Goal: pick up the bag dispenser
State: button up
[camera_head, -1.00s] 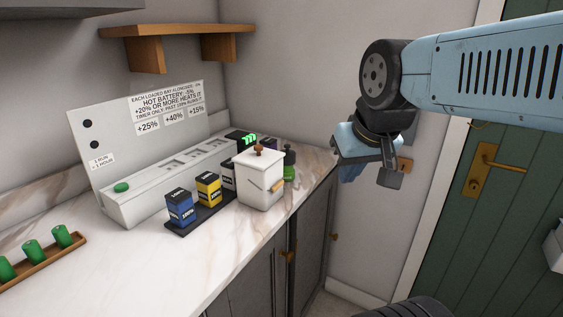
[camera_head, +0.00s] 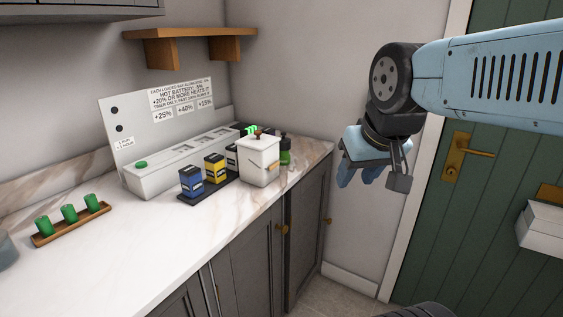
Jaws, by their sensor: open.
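My gripper (camera_head: 376,178) hangs open and empty in the air at the right, pointing down in front of the wall, to the right of the counter's end. I cannot tell for sure which thing is the bag dispenser. A small green item with a dark top (camera_head: 285,151) stands at the far right end of the counter, partly hidden behind a white lidded canister (camera_head: 259,163). My gripper touches none of these.
A marble counter (camera_head: 130,255) runs along the wall. A grey charging rack (camera_head: 155,182) with a sign panel stands at the back, with blue (camera_head: 191,182) and yellow (camera_head: 215,168) packs before it. A wooden shelf (camera_head: 190,33) hangs above. A green door (camera_head: 475,235) is at right.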

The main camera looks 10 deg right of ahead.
aim_at(284, 156)
jog(key=u, duration=1.3)
jog(key=i, duration=0.1)
jog(key=z, duration=2.85)
jog(key=k, duration=1.15)
jog(key=u, duration=0.65)
jog(key=i, duration=1.05)
jog(key=u, duration=0.1)
